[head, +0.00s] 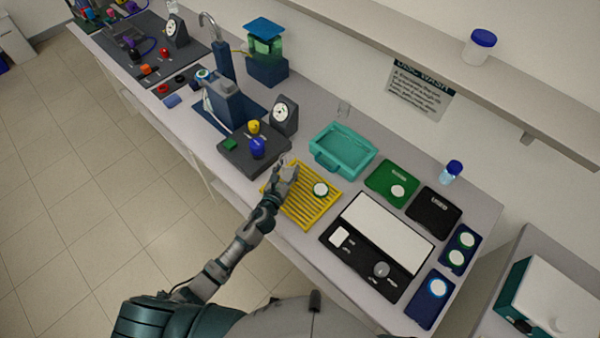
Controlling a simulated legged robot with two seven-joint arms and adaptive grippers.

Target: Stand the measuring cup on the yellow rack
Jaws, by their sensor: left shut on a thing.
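The yellow rack (318,212) is a slatted tray lying flat near the bench's front edge. My left gripper (287,172) is over the rack's far left corner, shut on a pale, clear-looking thing that I take to be the measuring cup (293,164). The fingers hide most of it, and I cannot tell whether its base touches the rack. My right gripper is not in view.
A teal tray (342,150) stands behind the rack, and a dark block with blue and yellow knobs (254,152) is to the left. A black panel with a white plate (388,232) lies to the right.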

